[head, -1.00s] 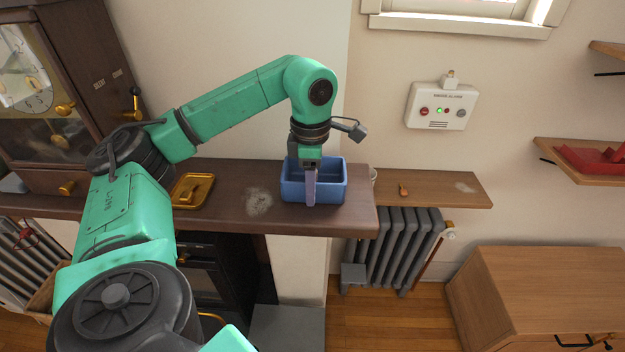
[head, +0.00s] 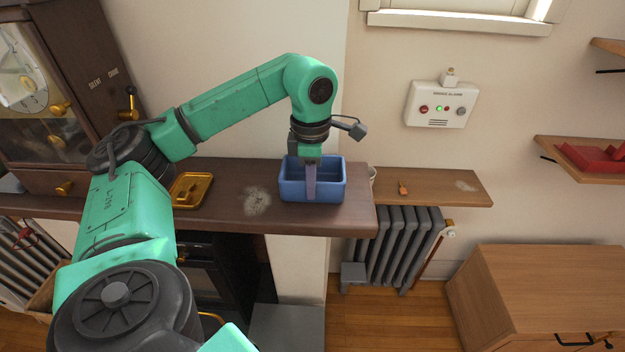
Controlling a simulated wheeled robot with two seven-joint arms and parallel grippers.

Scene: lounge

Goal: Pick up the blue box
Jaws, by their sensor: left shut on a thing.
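The blue box (head: 331,190) is an open-topped bin on the dark wooden mantel shelf (head: 230,222), near the shelf's right end. My left gripper (head: 311,184) reaches down onto it from above. It is shut on the box's near wall, with one finger showing in front of that wall. The other finger is hidden behind the wall or the gripper. The box looks upright; I cannot tell whether it is clear of the shelf. My right gripper is not in view.
A brass tray (head: 192,191) lies on the shelf left of the box. A dark wooden clock cabinet (head: 85,75) stands at the left. A lower wooden shelf (head: 440,190) holds a small orange-brown object (head: 403,188). A radiator (head: 395,245) is below it.

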